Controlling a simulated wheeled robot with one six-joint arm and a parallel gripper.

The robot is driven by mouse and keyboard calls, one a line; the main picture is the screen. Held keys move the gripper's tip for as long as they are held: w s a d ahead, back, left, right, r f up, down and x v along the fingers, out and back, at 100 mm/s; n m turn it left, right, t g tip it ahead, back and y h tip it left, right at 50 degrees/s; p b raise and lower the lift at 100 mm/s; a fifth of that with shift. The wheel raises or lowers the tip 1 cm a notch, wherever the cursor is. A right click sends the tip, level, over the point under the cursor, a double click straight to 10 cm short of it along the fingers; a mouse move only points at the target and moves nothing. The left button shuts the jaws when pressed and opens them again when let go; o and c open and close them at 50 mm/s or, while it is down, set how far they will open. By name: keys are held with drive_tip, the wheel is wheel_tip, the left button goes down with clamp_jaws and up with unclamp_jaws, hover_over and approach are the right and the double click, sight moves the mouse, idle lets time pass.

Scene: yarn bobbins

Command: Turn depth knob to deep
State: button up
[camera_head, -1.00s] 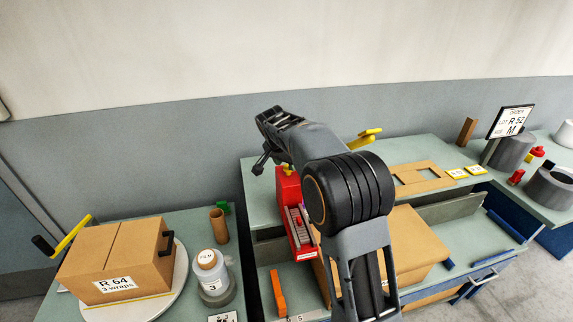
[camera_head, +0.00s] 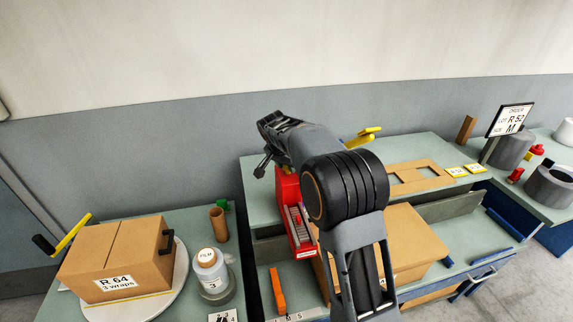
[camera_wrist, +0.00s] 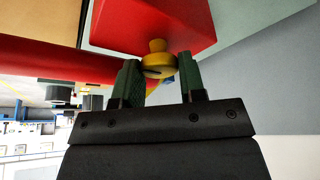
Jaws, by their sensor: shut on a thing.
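The depth knob (camera_wrist: 157,60) is a small yellow knob on the face of a red machine in the wrist view. My gripper (camera_wrist: 160,78) is shut on it, with one dark green finger on each side. The red machine (camera_head: 283,187) also shows in the head view, below my wrist, with a slotted front and a white label. The knob is hidden by my arm in the head view. A dark mark shows on the knob's near face, but I cannot read its setting or any scale.
A yellow-handled part (camera_head: 364,134) rises right behind my arm. A carton (camera_head: 118,255) labelled R 64 sits on a round turntable at left, beside a film roll (camera_head: 211,272). A cardboard template (camera_head: 415,177) lies on the bench at right.

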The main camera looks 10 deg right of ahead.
drive_tip(key=n+y+b, duration=0.1)
drive_tip(key=n, duration=0.2)
drive_tip(key=shift+s+d+n+t, duration=0.1)
drive_tip(key=shift+n+t, duration=0.2)
drive_tip(key=shift+t, duration=0.1)
drive_tip(key=n+y, duration=0.1)
drive_tip(key=n, duration=0.3)
drive_tip(key=shift+d+n+t+y+b, duration=0.1)
drive_tip(key=shift+n+t+y+b, duration=0.2)
drive_tip(key=shift+y+b, duration=0.1)
drive_tip(key=n+y, duration=0.1)
drive_tip(key=n, duration=0.3)
drive_tip(key=shift+y, duration=0.4)
drive_tip(key=shift+d+n+g+y+b, duration=0.1)
drive_tip(key=shift+n+g+y+b, duration=0.4)
drive_tip(key=shift+n, duration=1.5)
drive_tip(key=o, duration=0.6)
drive_tip(key=v, duration=1.3)
drive_tip(key=shift+s+d+r+b, duration=0.1)
drive_tip(key=shift+d+r+b, duration=0.1)
drive_tip(key=shift+r+b, duration=0.2)
